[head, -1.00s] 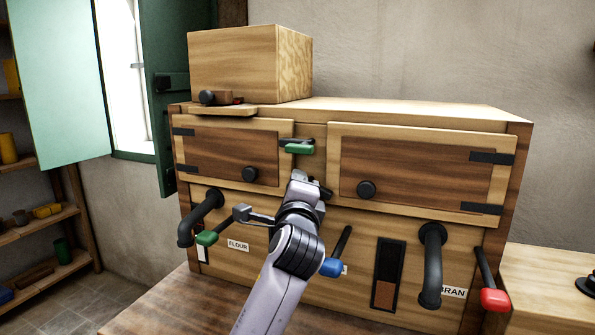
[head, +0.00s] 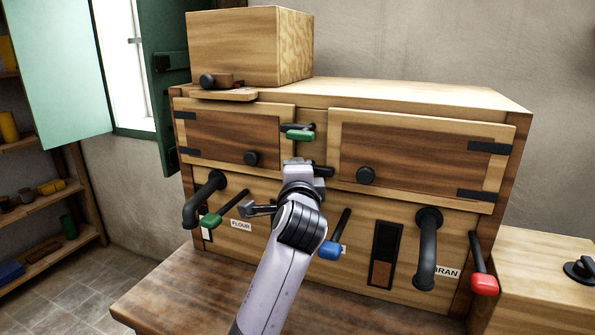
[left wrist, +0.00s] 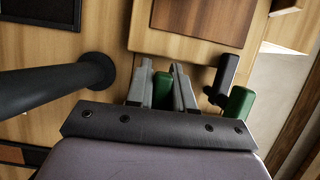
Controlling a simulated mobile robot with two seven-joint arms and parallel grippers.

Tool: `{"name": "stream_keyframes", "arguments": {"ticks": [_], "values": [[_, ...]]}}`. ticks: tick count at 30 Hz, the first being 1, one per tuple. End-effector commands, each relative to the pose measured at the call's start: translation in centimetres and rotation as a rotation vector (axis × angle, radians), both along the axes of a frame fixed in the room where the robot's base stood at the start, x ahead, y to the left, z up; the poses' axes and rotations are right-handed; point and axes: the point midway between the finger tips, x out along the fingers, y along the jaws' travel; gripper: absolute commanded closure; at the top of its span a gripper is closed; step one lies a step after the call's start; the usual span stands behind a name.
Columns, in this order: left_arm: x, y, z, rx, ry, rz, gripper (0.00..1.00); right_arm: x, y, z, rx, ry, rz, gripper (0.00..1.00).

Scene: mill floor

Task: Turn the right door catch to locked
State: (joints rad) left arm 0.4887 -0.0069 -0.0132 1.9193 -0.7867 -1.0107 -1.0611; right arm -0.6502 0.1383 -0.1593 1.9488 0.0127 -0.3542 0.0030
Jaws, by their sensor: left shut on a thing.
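My left gripper (head: 302,168) reaches up to the front of the wooden cabinet, between the two upper doors. In the left wrist view its fingers (left wrist: 163,88) are shut on a green catch handle (left wrist: 163,86), the lower of two catches on the post between the doors. A black part of this catch (head: 323,171) shows just right of the fingers in the head view; the gripper hides the rest. The right door (head: 425,160) looks closed. The upper green catch (head: 300,134) sits above the gripper and is apart from it. My right gripper is out of view.
Black curved pipes (head: 428,250) stick out at both sides of the front. Green, blue (head: 331,250) and red (head: 484,284) levers stand out below the doors. Round black knobs are on the doors. A wooden box (head: 250,50) stands on top. The table (head: 190,295) in front is bare.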

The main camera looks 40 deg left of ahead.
Motion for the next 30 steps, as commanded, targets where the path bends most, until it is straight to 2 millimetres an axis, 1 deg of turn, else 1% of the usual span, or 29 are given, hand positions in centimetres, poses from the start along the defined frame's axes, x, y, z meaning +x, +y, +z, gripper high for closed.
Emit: {"name": "stream_keyframes", "arguments": {"ticks": [4, 5, 6, 17, 20, 27, 30], "values": [[0.0, 0.0, -0.1, 0.0, 0.002, 0.001, 1.0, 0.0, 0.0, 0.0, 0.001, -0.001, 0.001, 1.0], [0.0, 0.0, -0.1, 0.0, 0.002, 0.001, 0.69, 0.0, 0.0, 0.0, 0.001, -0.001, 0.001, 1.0], [0.0, 0.0, -0.1, 0.0, 0.003, 0.001, 0.58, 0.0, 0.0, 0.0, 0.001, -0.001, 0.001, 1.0], [-0.3, -0.2, -0.1, 0.002, 0.001, -0.001, 0.58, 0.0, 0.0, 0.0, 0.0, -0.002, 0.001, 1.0], [-1.1, -0.8, -0.1, 0.002, 0.001, -0.002, 0.58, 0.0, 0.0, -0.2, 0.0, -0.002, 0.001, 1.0], [-4.0, -2.9, -0.1, -0.001, 0.001, -0.001, 0.58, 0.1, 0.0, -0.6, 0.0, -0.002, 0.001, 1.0], [-4.9, -3.6, -0.1, 0.0, 0.001, -0.001, 0.58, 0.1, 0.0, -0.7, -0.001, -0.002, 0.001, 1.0]]}}
